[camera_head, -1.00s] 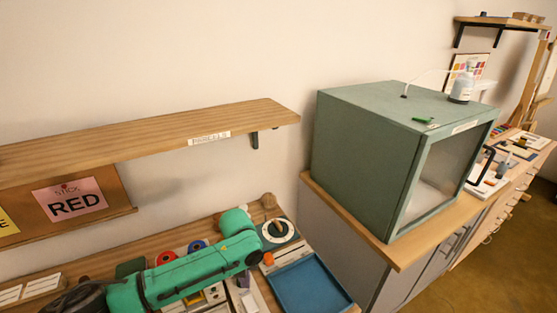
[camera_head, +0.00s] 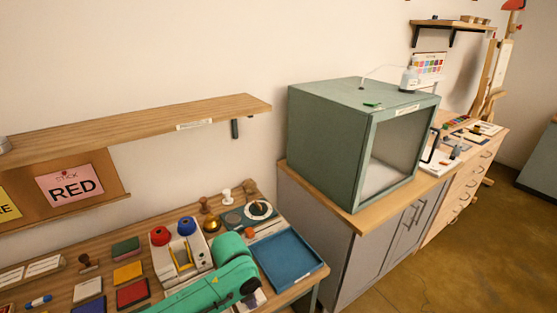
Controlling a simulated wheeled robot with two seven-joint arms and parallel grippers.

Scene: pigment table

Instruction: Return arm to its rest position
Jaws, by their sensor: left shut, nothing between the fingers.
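A green arm of mine (camera_head: 215,283) reaches over the front of the table at the bottom middle. Its bent, rounded end lies just left of the blue tray, and the rest runs out at the bottom edge. No gripper fingers show, so neither gripper can be seen. The arm hides part of the table beneath it.
A blue tray (camera_head: 287,262) lies on the wooden table (camera_head: 85,262). Red (camera_head: 160,236) and blue (camera_head: 187,226) round items, coloured blocks and stamps stand left of it. A green cabinet (camera_head: 325,145) stands right. A wooden shelf (camera_head: 130,125) overhangs the table.

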